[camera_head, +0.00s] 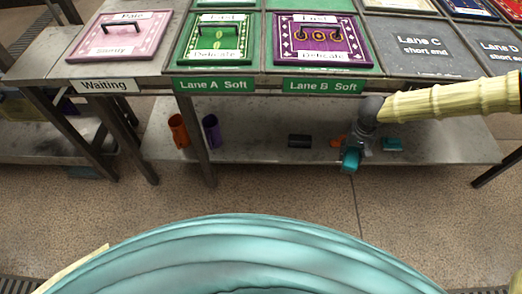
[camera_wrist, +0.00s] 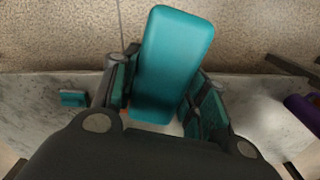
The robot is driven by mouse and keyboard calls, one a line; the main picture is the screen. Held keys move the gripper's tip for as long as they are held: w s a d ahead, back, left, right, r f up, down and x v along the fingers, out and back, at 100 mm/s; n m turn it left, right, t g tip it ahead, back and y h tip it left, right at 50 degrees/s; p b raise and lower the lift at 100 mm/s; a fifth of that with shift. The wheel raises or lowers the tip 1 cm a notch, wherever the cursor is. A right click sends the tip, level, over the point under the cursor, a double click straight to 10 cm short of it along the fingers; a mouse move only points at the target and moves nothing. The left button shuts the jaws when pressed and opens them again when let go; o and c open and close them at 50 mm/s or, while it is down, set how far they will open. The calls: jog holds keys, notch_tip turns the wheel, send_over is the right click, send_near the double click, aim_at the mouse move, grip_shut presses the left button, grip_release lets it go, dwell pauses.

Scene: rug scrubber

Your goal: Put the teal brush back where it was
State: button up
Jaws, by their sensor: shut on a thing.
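The teal brush (camera_wrist: 172,55) is between the two fingers of my gripper (camera_wrist: 162,95) in the wrist view. In the head view the brush (camera_head: 350,160) hangs at the front edge of the lower shelf (camera_head: 262,140), below my gripper (camera_head: 357,146). I cannot tell whether it touches the shelf. A second, smaller-looking teal block (camera_head: 391,144) lies on the shelf to the right of my gripper, and it also shows at the left of the wrist view (camera_wrist: 73,98).
On the lower shelf are an orange cup (camera_head: 179,131), a purple cup (camera_head: 211,132), a dark block (camera_head: 299,141) and an orange piece (camera_head: 338,141) close beside my gripper. The tabletop above carries a pink rug (camera_head: 122,47), a green rug (camera_head: 216,57) and a purple rug (camera_head: 318,53).

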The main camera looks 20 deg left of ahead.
jog(key=w+f+b, duration=0.5)
jog(key=f+b, duration=0.4)
jog(key=b, duration=0.5)
jog(key=n+b, duration=1.2)
jog(key=b, duration=0.6)
send_over(260, 142)
jog(key=f, duration=1)
jog(key=shift+s+d, duration=0.2)
jog(key=shift+d, duration=0.1)
jog(key=shift+w+a, duration=0.2)
jog(key=shift+a, duration=0.15)
notch_tip(260, 142, down, 3)
jog(key=b, duration=0.3)
jog(key=shift+f, duration=0.2)
